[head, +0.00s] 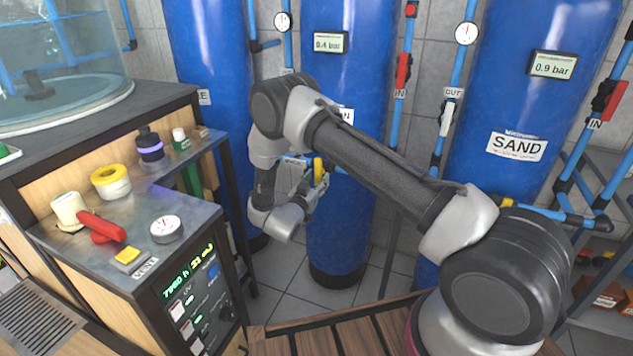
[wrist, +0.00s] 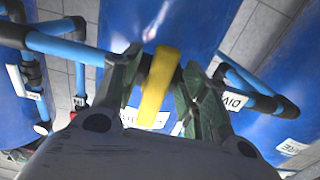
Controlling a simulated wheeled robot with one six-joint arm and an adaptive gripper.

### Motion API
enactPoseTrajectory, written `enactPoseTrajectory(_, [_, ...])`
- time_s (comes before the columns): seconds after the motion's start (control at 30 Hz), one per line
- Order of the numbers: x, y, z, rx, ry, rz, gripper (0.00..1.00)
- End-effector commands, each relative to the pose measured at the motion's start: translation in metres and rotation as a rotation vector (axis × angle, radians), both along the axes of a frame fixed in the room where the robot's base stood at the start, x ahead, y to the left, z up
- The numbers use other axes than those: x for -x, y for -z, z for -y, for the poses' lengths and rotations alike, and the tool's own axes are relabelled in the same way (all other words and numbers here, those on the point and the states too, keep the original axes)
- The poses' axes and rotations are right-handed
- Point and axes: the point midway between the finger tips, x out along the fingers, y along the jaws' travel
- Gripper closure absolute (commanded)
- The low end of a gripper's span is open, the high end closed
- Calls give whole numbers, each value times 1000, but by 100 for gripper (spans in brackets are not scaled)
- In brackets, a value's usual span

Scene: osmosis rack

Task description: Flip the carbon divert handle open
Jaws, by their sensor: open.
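The yellow handle (wrist: 158,85), which I take to be the carbon divert handle, lies between the two fingers of my gripper (wrist: 160,88) in the wrist view. The fingers are open, one on each side of it, and I cannot tell whether either touches it. In the head view the handle (head: 319,171) shows as a small upright yellow piece at the tips of my gripper (head: 311,178), in front of the middle blue tank. My arm and gripper hide part of the pipe.
Blue pipes (wrist: 65,47) run on both sides of my gripper, close to the fingers. The middle blue tank (head: 338,240) stands behind.

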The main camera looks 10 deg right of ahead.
Motion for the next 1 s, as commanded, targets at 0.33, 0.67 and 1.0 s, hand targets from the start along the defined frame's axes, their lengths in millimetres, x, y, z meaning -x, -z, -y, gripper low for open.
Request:
enactPoseTrajectory(0.33, [-2,0,1,0,-1,0,71])
enactPoseTrajectory(0.67, [-1,0,1,2,-1,-1,100])
enactPoseTrajectory(1.0, [0,0,3,90,-1,-65,100])
